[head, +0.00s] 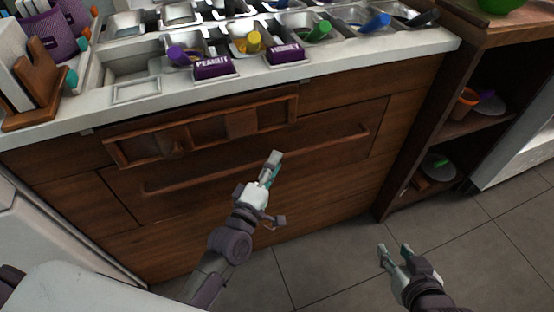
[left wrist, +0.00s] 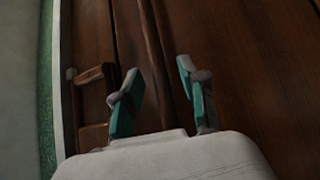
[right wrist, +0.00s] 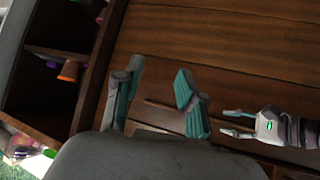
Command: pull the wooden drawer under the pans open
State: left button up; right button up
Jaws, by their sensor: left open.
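The wooden drawer (head: 215,190) is in the counter front below the pans, with a long horizontal wooden bar handle (head: 215,174). Its front looks flush with the cabinet. My left gripper (head: 271,168) is open and empty, in front of the handle's middle in the head view. In the left wrist view the handle (left wrist: 156,55) runs between the directions of the two spread fingers (left wrist: 158,90); I cannot tell whether they touch it. My right gripper (head: 393,254) is open and empty, low over the floor to the right, away from the drawer; its spread fingers also show in the right wrist view (right wrist: 158,95).
A shallow wooden rack (head: 118,150) is on the cabinet front above the handle. Metal pans with scoops (head: 316,33) and purple topping labels (head: 213,68) sit in the white counter. Open shelves (head: 465,125) stand at the right. The tiled floor (head: 330,265) in front is clear.

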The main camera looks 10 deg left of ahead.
pick_arm(q)
jog(key=shift+x, duration=1.1)
grip_shut()
